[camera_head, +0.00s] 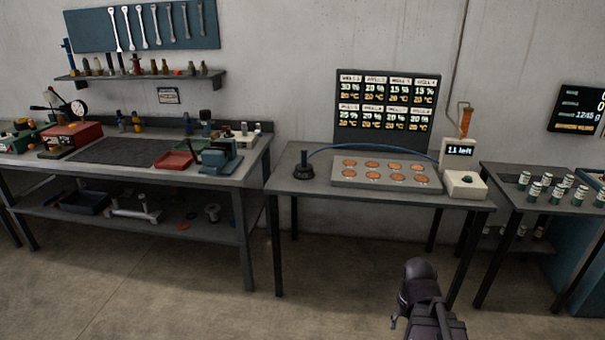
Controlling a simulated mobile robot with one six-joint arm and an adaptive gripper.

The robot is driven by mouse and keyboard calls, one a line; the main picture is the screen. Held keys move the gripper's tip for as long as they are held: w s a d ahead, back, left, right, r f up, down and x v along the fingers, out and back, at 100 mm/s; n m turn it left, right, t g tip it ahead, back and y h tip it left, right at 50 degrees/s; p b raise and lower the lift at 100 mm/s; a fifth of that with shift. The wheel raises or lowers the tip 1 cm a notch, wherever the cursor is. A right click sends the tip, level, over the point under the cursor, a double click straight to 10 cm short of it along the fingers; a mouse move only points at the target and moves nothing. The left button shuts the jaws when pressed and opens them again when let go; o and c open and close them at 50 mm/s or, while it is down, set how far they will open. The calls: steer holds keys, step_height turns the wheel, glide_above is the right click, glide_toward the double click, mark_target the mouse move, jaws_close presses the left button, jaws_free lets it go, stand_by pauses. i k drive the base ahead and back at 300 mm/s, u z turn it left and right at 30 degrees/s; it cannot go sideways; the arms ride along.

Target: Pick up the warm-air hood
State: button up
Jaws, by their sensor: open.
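The warm-air hood appears to be the small black piece (303,167) with a round, wider base and an upright stem. It stands upright near the left end of the middle table (325,197). A blue hose (345,147) arches from beside it toward the right, over the plate of wells. Part of my dark arm rises at the bottom right, in front of the table and well apart from the hood. My gripper's fingers do not show in this view.
A grey plate (344,181) with several copper-coloured discs lies right of the hood. A white box with a display (463,184) stands at the table's right end. A cluttered workbench (235,180) is at left, and a table with cans (510,198) at right. Floor in front is clear.

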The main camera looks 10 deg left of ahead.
mark_target(304, 169)
steer(key=z, duration=0.35)
steer(key=i, duration=0.5)
steer(key=z, duration=0.55)
steer(key=i, duration=1.75)
steer(key=u, duration=0.45)
steer(key=i, duration=0.6)
steer(key=u, duration=0.85)
steer(key=i, duration=0.6)
steer(key=u, duration=0.35)
